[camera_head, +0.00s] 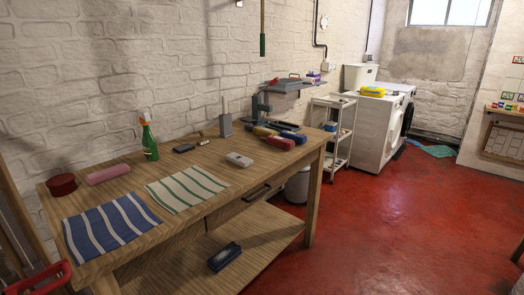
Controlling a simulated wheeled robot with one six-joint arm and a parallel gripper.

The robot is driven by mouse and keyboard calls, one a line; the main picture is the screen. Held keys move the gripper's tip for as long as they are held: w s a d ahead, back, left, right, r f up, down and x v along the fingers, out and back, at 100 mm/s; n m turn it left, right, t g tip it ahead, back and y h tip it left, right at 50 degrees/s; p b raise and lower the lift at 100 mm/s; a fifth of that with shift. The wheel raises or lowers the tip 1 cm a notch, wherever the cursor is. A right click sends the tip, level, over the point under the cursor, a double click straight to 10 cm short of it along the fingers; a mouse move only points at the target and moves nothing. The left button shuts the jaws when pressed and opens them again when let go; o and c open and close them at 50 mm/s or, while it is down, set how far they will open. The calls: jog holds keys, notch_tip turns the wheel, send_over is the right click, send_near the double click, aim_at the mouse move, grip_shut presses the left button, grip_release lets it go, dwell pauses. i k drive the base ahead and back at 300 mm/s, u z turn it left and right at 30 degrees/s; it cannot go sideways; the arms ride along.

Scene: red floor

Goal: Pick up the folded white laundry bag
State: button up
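A small whitish, flat item (240,159) lies on the wooden workbench (215,190), right of the green-striped cloth. It may be the folded white laundry bag, but it is too small to tell for sure. It lies flat with free bench top around it. My gripper is not in view.
A blue-striped cloth (110,228), a green-striped cloth (186,188), a green spray bottle (149,140), a pink roll (108,174) and a dark red round container (61,185) are on the bench. White machines (372,130) and a trolley (333,135) stand behind. Red floor (400,230) is open at right.

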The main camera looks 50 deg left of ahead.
aim_at(238, 159)
jog(key=u, duration=0.25)
jog(key=i, duration=1.55)
jog(key=u, duration=1.4)
jog(key=i, duration=0.95)
jog(key=u, duration=1.3)
jog(key=i, duration=0.4)
jog(key=u, duration=0.2)
